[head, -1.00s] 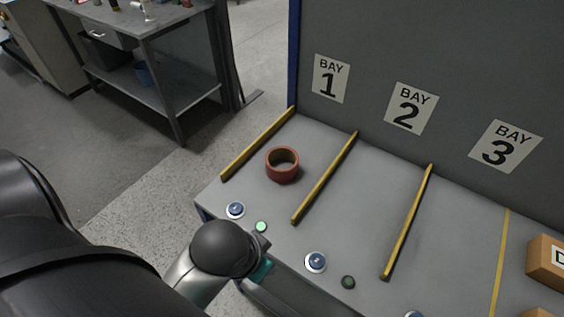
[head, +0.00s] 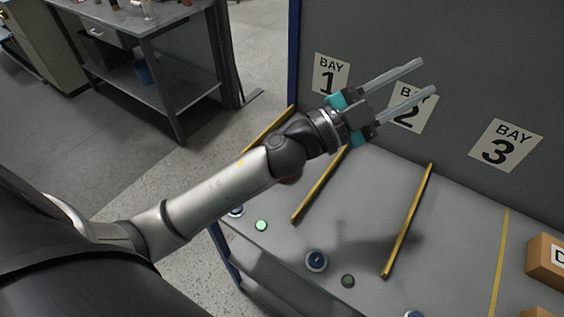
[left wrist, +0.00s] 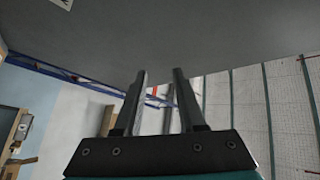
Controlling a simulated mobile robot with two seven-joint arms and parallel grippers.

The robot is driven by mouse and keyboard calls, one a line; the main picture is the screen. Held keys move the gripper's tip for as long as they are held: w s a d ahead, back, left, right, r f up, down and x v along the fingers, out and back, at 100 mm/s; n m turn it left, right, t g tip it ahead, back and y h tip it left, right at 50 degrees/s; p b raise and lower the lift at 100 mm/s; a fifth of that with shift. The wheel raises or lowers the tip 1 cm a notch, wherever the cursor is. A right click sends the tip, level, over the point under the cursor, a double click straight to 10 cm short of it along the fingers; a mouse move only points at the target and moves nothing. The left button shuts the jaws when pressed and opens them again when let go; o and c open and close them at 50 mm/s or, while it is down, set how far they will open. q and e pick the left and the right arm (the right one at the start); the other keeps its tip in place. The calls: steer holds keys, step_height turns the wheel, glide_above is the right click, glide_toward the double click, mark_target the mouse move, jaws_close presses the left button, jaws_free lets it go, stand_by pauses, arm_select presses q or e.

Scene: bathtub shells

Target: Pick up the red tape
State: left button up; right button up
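The red tape (head: 291,180) is a red-brown ring on the bench in bay 1. In the head view it is almost wholly hidden behind my left forearm, with only a sliver of its lower edge showing. My left gripper (head: 428,76) is open and empty, raised above the bench in front of the back panel near the BAY 2 sign. Its fingers point up and to the right, away from the tape. In the left wrist view the two fingers (left wrist: 160,82) stand apart with nothing between them. My right gripper is not in view.
Yellow divider strips (head: 408,222) separate the bays on the grey bench (head: 460,235). A cardboard box (head: 546,264) sits at the far right. Bays 2 and 3 look clear.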

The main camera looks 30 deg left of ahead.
arm_select(q)
step_height(320, 180, down, 10)
steer(key=s+d+m+g, duration=0.3)
steer(key=m+g, duration=0.9)
steer(key=g, duration=0.2)
steer(key=w+a+f+n+g+y, duration=0.1)
steer(key=a+f+n+g+y, duration=0.15)
steer(key=a+y, duration=0.75)
steer(key=a+f+n+g+y, duration=0.15)
steer(key=a+f+y, duration=0.25)
steer(key=a, duration=1.3)
steer(key=shift+t, duration=0.4)
steer(key=f, duration=0.9)
steer(key=shift+d+f+b, duration=0.15)
steer(key=shift+d+b, duration=0.1)
steer(key=shift+b, duration=0.15)
steer(key=shift+s+a+f, duration=0.1)
steer(key=shift+f, duration=1.25)
steer(key=shift+s+a+f, duration=0.1)
steer(key=shift+f, duration=1.25)
